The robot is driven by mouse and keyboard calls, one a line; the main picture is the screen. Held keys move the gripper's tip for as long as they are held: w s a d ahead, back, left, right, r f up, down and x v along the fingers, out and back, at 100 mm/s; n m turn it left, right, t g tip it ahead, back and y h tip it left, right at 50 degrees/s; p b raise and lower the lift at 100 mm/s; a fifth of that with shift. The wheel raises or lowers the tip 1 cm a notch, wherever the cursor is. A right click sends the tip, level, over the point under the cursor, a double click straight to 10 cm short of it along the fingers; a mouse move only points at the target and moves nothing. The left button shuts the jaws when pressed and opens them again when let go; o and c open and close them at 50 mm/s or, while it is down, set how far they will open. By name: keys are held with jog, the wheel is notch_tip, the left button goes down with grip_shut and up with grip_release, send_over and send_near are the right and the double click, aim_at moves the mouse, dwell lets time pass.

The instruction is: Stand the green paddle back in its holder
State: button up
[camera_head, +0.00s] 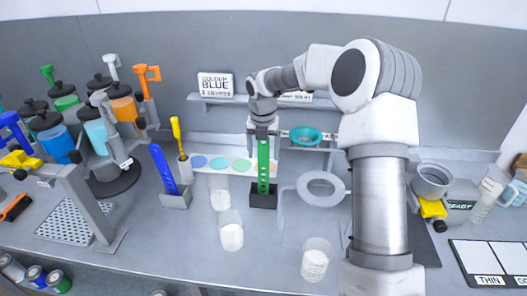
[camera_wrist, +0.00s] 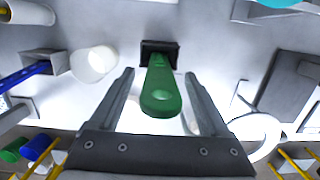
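The green paddle (camera_head: 263,163) stands upright in the head view, with its lower end at the black holder (camera_head: 263,200). In the wrist view the green paddle (camera_wrist: 161,92) runs down to the black holder (camera_wrist: 151,47), and its lower end appears to be inside the holder's opening. My gripper (camera_head: 263,133) is above the holder, around the paddle's upper part. In the wrist view my gripper (camera_wrist: 160,73) has its fingers spread, one on each side of the paddle, with visible gaps. The bottom of the holder's slot is hidden.
A blue paddle (camera_head: 164,170) in a grey holder and a yellow-handled tool (camera_head: 178,135) stand to the left. Beakers (camera_head: 230,232) stand in front left. A white ring (camera_head: 320,188) is close on the right. A shelf with a teal bowl (camera_head: 305,135) is behind.

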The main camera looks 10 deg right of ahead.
notch_tip(320, 180, up, 17)
jog(key=s, duration=0.2)
jog(key=shift+s+a+r, duration=0.15)
jog(key=shift+a, duration=0.25)
dwell(0.4)
